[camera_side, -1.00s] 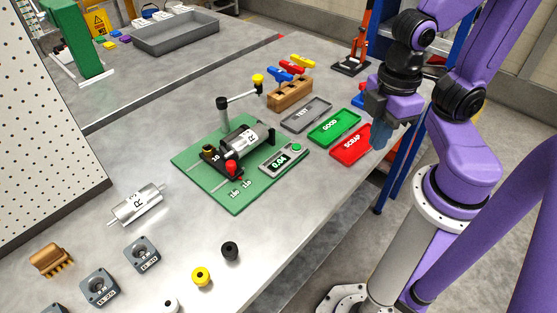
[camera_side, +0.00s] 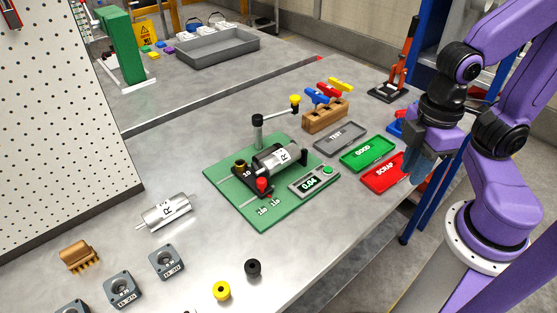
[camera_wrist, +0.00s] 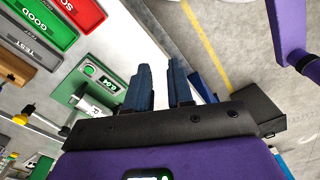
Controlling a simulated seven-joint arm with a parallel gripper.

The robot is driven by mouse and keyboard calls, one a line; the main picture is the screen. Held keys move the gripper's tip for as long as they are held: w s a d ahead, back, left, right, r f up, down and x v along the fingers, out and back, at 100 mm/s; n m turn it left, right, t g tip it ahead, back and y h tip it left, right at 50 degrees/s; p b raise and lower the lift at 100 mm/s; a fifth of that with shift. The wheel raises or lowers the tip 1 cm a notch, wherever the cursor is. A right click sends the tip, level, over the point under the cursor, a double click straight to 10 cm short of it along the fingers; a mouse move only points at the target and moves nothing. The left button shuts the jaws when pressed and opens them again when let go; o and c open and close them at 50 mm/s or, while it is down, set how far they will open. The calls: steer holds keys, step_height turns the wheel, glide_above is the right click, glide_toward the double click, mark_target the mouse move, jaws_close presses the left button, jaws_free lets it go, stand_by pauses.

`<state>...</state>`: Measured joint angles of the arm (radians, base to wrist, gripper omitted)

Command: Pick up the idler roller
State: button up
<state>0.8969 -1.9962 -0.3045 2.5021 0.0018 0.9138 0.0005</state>
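Two silver rollers marked with an R are in the side view. One roller (camera_side: 167,212) lies loose on the grey bench at the left, with thin shaft ends. The other roller (camera_side: 279,159) sits in the black fixture on the green plate (camera_side: 266,217). I cannot tell which of the two is the idler roller. My gripper (camera_side: 418,172) hangs at the bench's right edge, beside the red SCRAP tray, well away from both rollers. In the wrist view its two dark blue fingers (camera_wrist: 160,72) stand apart with nothing between them.
TEST (camera_side: 340,138), GOOD (camera_side: 367,154) and SCRAP (camera_side: 382,174) trays lie right of the fixture. A gauge arm (camera_side: 272,121) rises behind the roller there. Grey blocks (camera_side: 167,262), a brown brush-like part (camera_side: 79,257) and small knobs (camera_side: 222,291) lie at the front left.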

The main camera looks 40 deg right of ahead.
steer(key=o, duration=1)
steer(key=n+t, duration=0.3)
steer(key=n, duration=0.2)
glide_above(280, 155)
steer(key=s, duration=0.1)
step_height(280, 155, down, 9)
steer(key=shift+s+r, duration=0.1)
steer(key=shift+r, duration=0.1)
steer(key=shift+s+x, duration=0.1)
steer(key=shift+x, duration=1.4)
steer(key=shift+s+x, duration=0.15)
steer(key=shift+x, duration=1.4)
